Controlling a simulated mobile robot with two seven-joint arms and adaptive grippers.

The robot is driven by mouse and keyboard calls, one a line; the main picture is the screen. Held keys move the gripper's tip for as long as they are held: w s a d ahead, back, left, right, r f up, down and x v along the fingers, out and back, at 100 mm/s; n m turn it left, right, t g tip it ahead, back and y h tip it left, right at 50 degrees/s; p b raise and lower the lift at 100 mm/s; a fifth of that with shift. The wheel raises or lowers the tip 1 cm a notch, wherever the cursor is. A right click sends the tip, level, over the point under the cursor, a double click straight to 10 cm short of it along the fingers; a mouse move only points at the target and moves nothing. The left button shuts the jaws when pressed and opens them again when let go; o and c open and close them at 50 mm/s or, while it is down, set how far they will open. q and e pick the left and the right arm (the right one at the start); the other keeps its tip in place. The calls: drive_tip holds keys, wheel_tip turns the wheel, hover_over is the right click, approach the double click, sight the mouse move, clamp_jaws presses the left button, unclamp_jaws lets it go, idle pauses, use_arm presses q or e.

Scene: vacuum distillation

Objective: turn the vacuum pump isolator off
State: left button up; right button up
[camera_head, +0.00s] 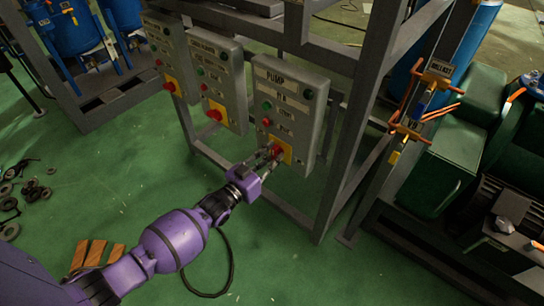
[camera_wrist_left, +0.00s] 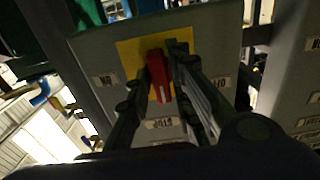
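The grey pump control box (camera_head: 288,88), marked PUMP, is on the metal frame in the middle of the head view. Its isolator is a red knob (camera_head: 277,150) on a yellow plate near the lower edge. In the left wrist view the red knob (camera_wrist_left: 158,76) shows a white mark, with the yellow plate (camera_wrist_left: 128,57) behind it. My left gripper (camera_head: 269,154) is at the knob, its fingers on either side of it in the wrist view (camera_wrist_left: 153,80). The fingers look apart; contact with the knob cannot be told. My right gripper is not in view.
Two similar control boxes (camera_head: 218,75) (camera_head: 168,45) with red knobs on yellow plates stand to the left. A frame post (camera_head: 350,130) and orange-handled valves (camera_head: 408,131) are to the right. Green floor (camera_head: 130,190) is open left of my arm.

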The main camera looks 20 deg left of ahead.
use_arm(q)
drive_tip(key=shift+o, duration=0.7)
drive_tip(key=v, duration=1.2)
